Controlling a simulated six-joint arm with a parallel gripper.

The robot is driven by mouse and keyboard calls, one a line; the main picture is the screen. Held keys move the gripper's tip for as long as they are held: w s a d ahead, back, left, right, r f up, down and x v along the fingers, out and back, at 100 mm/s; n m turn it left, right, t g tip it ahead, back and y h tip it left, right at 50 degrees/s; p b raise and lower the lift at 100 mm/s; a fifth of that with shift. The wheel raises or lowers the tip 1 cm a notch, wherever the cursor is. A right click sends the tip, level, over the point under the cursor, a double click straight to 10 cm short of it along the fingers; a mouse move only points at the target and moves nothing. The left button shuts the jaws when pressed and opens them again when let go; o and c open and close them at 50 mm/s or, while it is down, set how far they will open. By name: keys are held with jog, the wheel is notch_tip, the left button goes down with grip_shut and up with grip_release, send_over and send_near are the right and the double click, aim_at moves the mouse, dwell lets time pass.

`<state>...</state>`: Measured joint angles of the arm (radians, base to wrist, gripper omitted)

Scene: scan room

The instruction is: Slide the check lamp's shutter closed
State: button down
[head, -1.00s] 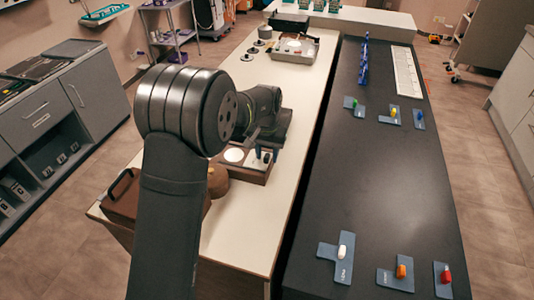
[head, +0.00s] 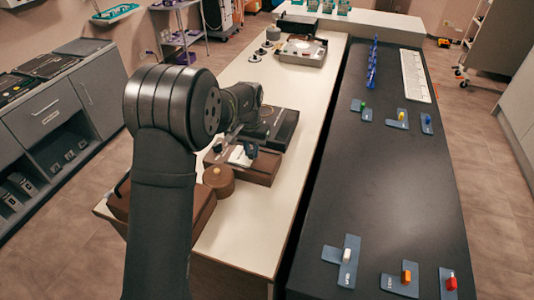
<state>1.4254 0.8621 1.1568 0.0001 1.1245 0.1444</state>
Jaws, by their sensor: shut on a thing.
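The check lamp (head: 262,178) is a low brown box on the pale bench. A bright white patch (head: 238,157) shows on its top, partly covered by my arm's end. My gripper (head: 250,150) is at the top of the lamp, just right of the white patch, and is shut on the shutter's small dark handle. The handle is mostly hidden between the fingers. The shutter plate is too small and covered to tell how far across the light it stands.
A round brown pot with a knob (head: 218,181) stands close left of the lamp. A black device (head: 283,130) lies just behind it. The dark table (head: 395,190) at right carries several blue holders with coloured pegs. The front of the pale bench (head: 245,235) is clear.

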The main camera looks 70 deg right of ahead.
jog(key=shift+w+r, duration=0.1)
jog(key=shift+w, duration=0.7)
jog(key=c, duration=1.4)
grip_release()
jog(key=shift+o, duration=0.2)
notch_tip(320, 180, up, 17)
jog(key=shift+r, duration=0.2)
